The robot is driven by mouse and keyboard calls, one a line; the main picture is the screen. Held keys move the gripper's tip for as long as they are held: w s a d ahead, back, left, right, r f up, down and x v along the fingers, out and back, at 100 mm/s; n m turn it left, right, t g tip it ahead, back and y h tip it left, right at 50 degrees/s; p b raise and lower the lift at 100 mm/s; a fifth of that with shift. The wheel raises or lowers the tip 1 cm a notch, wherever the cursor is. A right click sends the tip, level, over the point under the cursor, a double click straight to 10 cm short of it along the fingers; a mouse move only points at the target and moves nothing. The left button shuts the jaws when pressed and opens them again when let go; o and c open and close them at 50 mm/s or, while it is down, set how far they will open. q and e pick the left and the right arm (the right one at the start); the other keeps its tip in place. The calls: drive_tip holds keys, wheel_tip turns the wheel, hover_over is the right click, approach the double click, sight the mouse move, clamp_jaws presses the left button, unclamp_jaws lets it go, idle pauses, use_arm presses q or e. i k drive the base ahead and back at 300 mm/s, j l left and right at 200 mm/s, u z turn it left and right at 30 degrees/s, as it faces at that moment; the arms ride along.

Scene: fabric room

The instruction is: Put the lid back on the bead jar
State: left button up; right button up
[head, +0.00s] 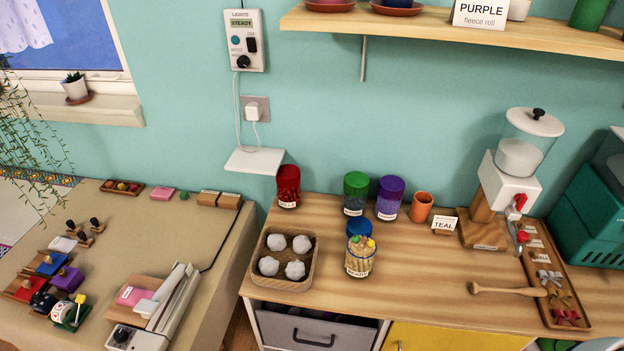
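The bead jar (360,263) stands upright on the wooden counter, near the front edge. It is clear with a white label and is open at the top, with tan and coloured pieces showing at its mouth. A round blue piece that looks like the lid (359,226) is just behind the jar on the counter, apart from its mouth. The jar hides part of the space between them. Neither of my grippers is in view.
A wooden tray (258,277) of white balls is left of the jar. Red (288,186), green (356,192) and purple (390,197) lidded jars stand behind, beside an orange cup (421,207). The counter right of the jar is clear up to a wooden tool (505,290).

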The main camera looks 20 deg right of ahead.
sight(359, 260)
drive_tip(key=z, duration=1.05)
